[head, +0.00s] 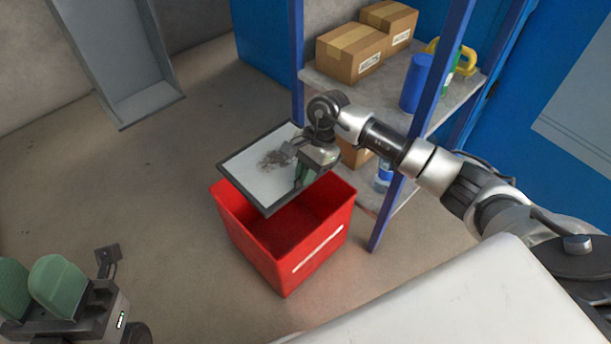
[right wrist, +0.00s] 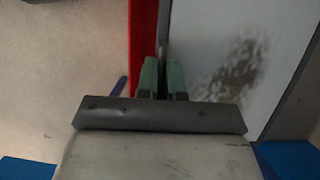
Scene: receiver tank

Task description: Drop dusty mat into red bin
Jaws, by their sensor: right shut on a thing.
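The dusty mat (head: 262,178) is a white panel with a dark frame and a grey-brown dirt patch. My right gripper (head: 299,172) is shut on its right edge and holds it tilted above the red bin. In the right wrist view the mat (right wrist: 205,50) lies to the right of the green fingers of the right gripper (right wrist: 163,75). The red bin (head: 325,245) stands open on the floor below the mat, which covers part of its opening. A strip of the bin (right wrist: 143,40) shows beside the fingers. My left gripper (head: 38,287) is at the lower left, its green fingers apart and empty.
A blue-posted shelf (head: 383,215) stands close to the right of the bin, with cardboard boxes (head: 350,52), a blue cylinder (head: 416,84) and a bottle (head: 383,176). A grey open cabinet (head: 115,50) is at the upper left. The floor left of the bin is clear.

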